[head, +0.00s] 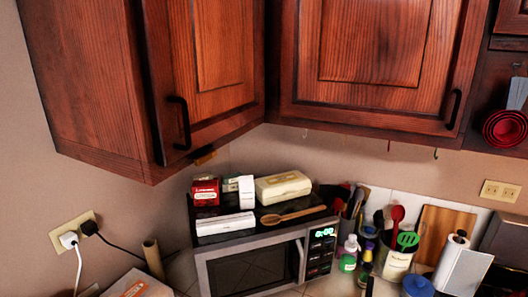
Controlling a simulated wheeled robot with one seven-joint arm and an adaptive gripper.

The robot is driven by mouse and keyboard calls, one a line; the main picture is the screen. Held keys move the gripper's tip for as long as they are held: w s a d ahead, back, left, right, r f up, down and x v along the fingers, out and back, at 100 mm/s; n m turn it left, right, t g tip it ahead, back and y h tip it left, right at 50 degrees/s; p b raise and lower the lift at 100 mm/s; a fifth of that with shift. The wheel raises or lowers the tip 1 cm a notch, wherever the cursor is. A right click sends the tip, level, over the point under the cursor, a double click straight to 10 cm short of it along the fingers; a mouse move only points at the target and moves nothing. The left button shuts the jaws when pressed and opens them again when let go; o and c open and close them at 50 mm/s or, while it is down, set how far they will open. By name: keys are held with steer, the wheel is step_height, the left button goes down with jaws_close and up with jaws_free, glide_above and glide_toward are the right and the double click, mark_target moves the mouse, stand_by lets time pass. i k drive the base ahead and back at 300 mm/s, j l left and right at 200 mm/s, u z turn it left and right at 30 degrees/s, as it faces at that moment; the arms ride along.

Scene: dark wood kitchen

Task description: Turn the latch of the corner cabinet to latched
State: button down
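Two dark reddish wood wall cabinets meet at an inner corner. The left, angled cabinet door (205,105) is shut and has a black vertical handle (180,122) near its left edge. A small orange-brown piece (206,157), possibly the latch, sits at the bottom edge below this door. It is too small to tell which way it is turned. The right cabinet door (370,105) is also shut, with a black handle (454,110) near its right edge. My gripper is not in view.
Below stands a microwave (255,270) with boxes and a wooden spoon (292,214) on top. Utensil holders, bottles and a paper towel roll (451,259) crowd the counter at right. Red measuring cups (505,128) hang at far right. Space directly before the doors looks clear.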

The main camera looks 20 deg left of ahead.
mark_target(204, 158)
steer(key=u, duration=1.65)
